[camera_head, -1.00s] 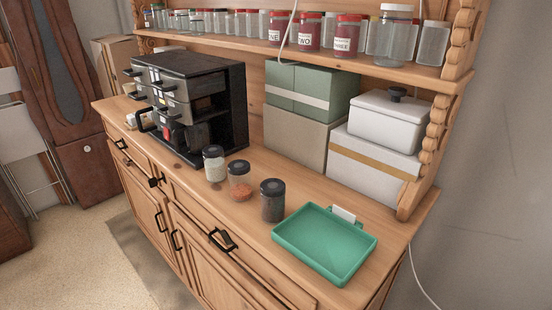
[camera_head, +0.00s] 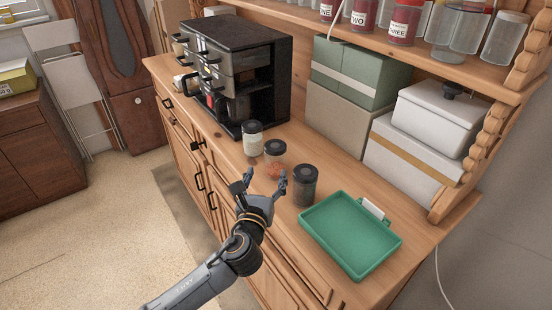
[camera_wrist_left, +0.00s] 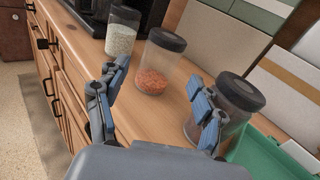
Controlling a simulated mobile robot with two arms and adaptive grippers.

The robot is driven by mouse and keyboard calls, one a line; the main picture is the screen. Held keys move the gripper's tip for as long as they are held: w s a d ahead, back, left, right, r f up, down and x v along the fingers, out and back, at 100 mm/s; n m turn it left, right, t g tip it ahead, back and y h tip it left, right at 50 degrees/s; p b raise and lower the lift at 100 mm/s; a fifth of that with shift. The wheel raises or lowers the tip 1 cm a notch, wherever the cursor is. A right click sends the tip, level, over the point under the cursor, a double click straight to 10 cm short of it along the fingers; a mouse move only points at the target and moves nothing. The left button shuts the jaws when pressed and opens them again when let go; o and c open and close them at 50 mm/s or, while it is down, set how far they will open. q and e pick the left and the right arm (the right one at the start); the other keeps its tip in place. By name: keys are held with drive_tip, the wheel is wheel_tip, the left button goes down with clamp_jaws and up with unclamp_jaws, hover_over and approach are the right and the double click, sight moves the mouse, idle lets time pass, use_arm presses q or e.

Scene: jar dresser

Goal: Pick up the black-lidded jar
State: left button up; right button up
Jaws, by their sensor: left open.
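Three glass jars with dark lids stand in a row on the wooden dresser. One holds white contents (camera_head: 253,143), the middle one holds orange contents (camera_head: 275,165), and the third looks dark inside (camera_head: 306,190). My left gripper (camera_head: 262,184) is open and empty at the front of the row, facing the middle jar. In the left wrist view, the orange-filled jar (camera_wrist_left: 157,70) shows between and beyond the fingers. The right finger there overlaps the dark jar (camera_wrist_left: 238,100); I cannot tell whether they touch. The white-filled jar (camera_wrist_left: 121,38) is further left. My right gripper is out of view.
A green tray (camera_head: 348,262) lies right of the jars. A black coffee machine (camera_head: 237,70) stands left of them. Green and white boxes (camera_head: 347,70) line the back under a shelf of jars (camera_head: 449,55). Bare wood lies between the jars and the boxes.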

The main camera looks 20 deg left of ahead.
sight(273, 159)
use_arm(q)
drive_tip(key=shift+w+d+r+m, duration=0.15)
drive_tip(key=shift+w+r+m, duration=0.1)
drive_tip(key=shift+w+m, duration=0.15)
drive_tip(key=w, duration=0.2)
drive_tip(key=w+p, duration=0.1)
drive_tip(key=w, duration=0.4)
drive_tip(key=shift+a+p, duration=0.3)
drive_tip(key=shift+w+a, duration=0.15)
drive_tip(key=shift+w, duration=1.5)
drive_tip(key=shift+w+a, duration=0.15)
drive_tip(key=shift+w, duration=1.45)
use_arm(e)
drive_tip(key=shift+d+r, duration=0.25)
drive_tip(key=shift+r, duration=0.3)
drive_tip(key=shift+d+r, duration=0.25)
drive_tip(key=shift+r, duration=0.25)
use_arm(q)
drive_tip(key=shift+s, duration=0.1)
drive_tip(key=c, duration=0.4)
drive_tip(key=shift+f, duration=0.1)
clamp_jaws()
use_arm(e)
drive_tip(key=shift+a, duration=0.2)
